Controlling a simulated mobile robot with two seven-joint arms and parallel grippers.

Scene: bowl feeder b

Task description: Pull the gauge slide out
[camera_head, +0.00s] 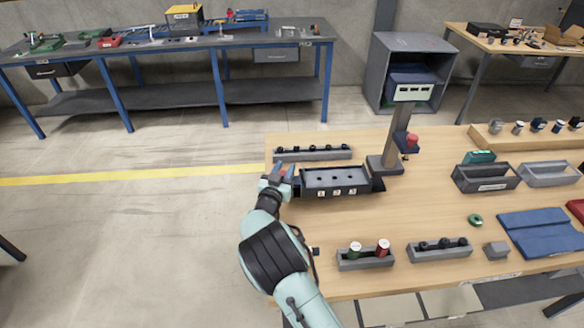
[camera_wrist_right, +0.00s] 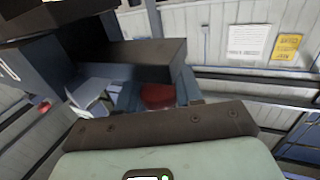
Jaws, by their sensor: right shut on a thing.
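The dark gauge fixture (camera_head: 335,191) stands on the wooden table, with several holes in its top and numbered labels on its front. My right gripper (camera_head: 281,171) is at its left end, with blue fingers shut on a small red part that looks like the gauge slide's handle. The right wrist view shows this red handle (camera_wrist_right: 158,95) between the blue fingers, close to the dark fixture body (camera_wrist_right: 125,58). The rest of the slide is hidden, so I cannot tell how far out it is. My left gripper is not in view.
A dark rack (camera_head: 312,154) lies behind the fixture. A grey post (camera_head: 396,135) with a display stands to its right. Two racks (camera_head: 365,262) with small parts sit at the front. Grey bins (camera_head: 487,183) stand at the right. Left of the table is open floor.

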